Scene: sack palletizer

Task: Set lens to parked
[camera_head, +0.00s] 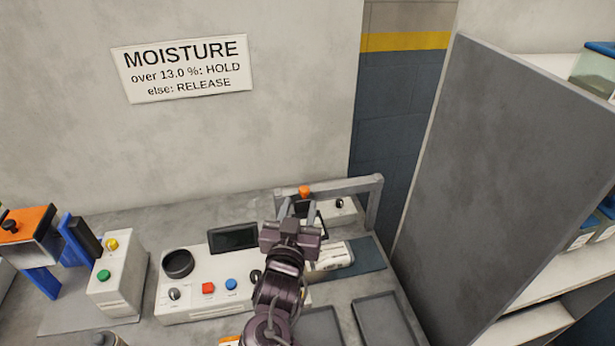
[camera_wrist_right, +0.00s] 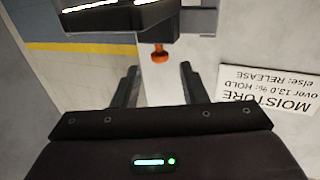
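No part is clearly labelled as the lens. An orange knob (camera_head: 304,192) sits at the top bar of a grey frame (camera_head: 350,186) at the back of the bench. It also shows in the right wrist view (camera_wrist_right: 159,54), below a grey bar and between the fingers in the picture. My right gripper (camera_head: 298,208) is open, its two fingers apart with nothing visibly held. It is close to the knob; contact cannot be made out. A white unit with a black dial (camera_head: 339,203) stands under the frame, partly hidden by the gripper. My left gripper is not in view.
A white console (camera_head: 190,306) with a dark screen, red and blue buttons and dials stands left of my right arm. A white box (camera_head: 118,280) with yellow and green buttons is farther left. Grey trays (camera_head: 385,318) lie front right. A grey panel (camera_head: 500,170) rises at right.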

